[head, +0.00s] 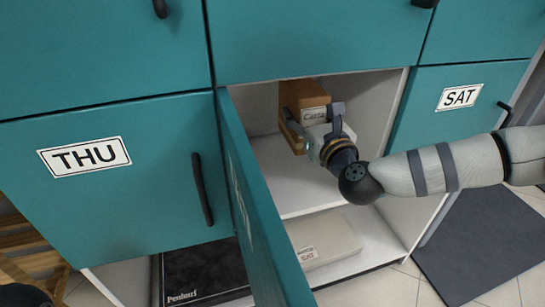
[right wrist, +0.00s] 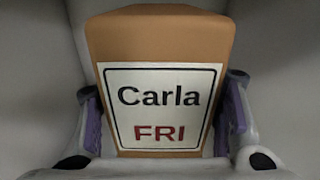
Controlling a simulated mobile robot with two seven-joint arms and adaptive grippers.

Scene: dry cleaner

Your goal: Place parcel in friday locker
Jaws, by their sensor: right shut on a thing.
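An orange-brown parcel (head: 302,95) with a white label is inside the open locker, above its middle shelf. In the right wrist view the parcel (right wrist: 165,40) fills the middle, and its label reads "Carla FRI". My right gripper (head: 312,130) reaches into the locker and is shut on the parcel, with one finger on each side of it in the wrist view. The open locker (head: 300,192) lies between the THU and SAT lockers, with its teal door (head: 250,210) swung out to the left. Whether the parcel touches the shelf is unclear. My left gripper is not in view.
The THU locker door (head: 120,200) and the SAT locker door (head: 425,115) are shut. A beige item (head: 322,240) lies in the compartment under the shelf. A black Penhurl box (head: 205,272) is at lower left. A dark mat (head: 490,240) lies on the floor at right.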

